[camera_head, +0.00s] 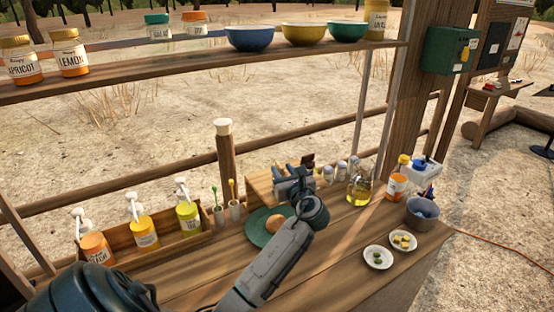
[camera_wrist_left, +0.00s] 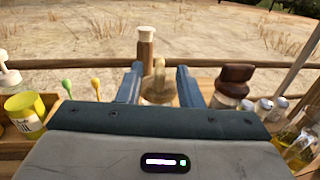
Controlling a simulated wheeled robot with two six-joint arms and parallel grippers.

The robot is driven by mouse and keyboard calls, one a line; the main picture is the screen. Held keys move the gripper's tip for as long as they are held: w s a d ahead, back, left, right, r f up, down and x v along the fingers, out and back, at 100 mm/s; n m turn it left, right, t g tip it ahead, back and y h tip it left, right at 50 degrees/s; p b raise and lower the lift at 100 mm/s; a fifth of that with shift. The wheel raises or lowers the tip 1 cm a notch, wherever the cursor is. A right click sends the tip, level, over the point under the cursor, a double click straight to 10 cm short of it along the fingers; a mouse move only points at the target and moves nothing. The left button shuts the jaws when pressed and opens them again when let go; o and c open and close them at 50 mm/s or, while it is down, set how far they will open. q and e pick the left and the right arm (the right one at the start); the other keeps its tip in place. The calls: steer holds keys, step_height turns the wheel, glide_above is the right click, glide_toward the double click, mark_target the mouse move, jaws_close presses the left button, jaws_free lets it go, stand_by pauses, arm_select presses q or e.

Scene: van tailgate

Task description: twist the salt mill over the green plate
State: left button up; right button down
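The green plate (camera_head: 257,239) lies on the wooden counter with a brown bun (camera_head: 288,231) on it. My left gripper (camera_head: 290,176) is above and behind the plate, its fingers pointing away. In the left wrist view its fingers (camera_wrist_left: 159,84) stand apart. A pale tan knobbed thing, perhaps the salt mill (camera_wrist_left: 157,88), shows between them; I cannot tell its distance, and no grip on it is visible. A dark brown-topped mill or jar (camera_wrist_left: 234,80) stands to its right, partly hidden by the gripper in the head view. My right gripper is out of view.
A wooden tray (camera_head: 160,252) of pump bottles and two small cups stand left of the plate. Two small white dishes sit at the front right. A shelf hangs above.

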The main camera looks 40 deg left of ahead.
mark_target(276, 161)
arm_select(q)
steer(key=shift+p+x, duration=0.65)
steer(key=shift+x, duration=2.15)
jaws_close()
